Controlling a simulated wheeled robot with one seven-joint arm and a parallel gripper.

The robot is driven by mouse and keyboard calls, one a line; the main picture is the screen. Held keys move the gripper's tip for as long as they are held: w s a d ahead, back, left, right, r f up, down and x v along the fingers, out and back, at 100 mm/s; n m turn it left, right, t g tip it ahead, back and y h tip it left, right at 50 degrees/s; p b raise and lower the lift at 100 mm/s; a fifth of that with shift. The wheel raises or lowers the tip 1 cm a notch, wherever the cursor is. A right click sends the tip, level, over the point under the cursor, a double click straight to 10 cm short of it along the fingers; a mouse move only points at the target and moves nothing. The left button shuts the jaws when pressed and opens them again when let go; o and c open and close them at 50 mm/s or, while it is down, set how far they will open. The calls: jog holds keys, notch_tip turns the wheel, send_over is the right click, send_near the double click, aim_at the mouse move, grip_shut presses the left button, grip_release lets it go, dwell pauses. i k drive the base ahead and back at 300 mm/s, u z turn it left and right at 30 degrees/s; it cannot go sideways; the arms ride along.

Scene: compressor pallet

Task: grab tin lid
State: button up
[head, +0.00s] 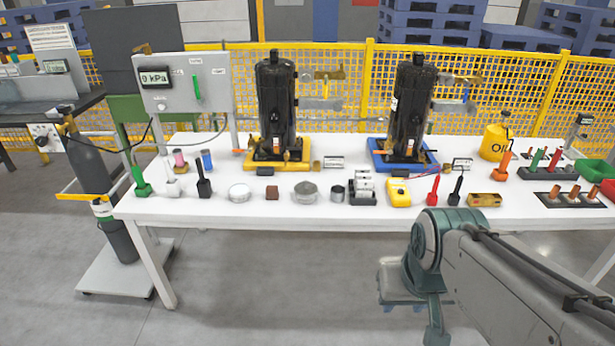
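Two low round metal things stand near the front of the white table. One is a pale, shiny, flat disc (238,191), which looks like a lid. The other is a wider grey round tin (305,190) with a lid-like top; I cannot tell whether that top is a separate piece. Both stand upright and apart from their neighbours. My arm comes in at the lower right, in front of the table. My gripper (402,292) seems to hang below the table's front edge, to the right of both round things and away from them. Its fingers are too unclear to read.
On the white table (260,212), a brown block (272,193) sits between the round things. A small dark cup (337,194) and a yellow meter (398,193) stand to the right. Black compressors (276,105) stand behind. A gas-bottle trolley (125,270) is at the left.

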aim_at(305, 188)
jog(key=u, duration=0.65)
jog(key=i, duration=1.9)
jog(key=z, duration=0.65)
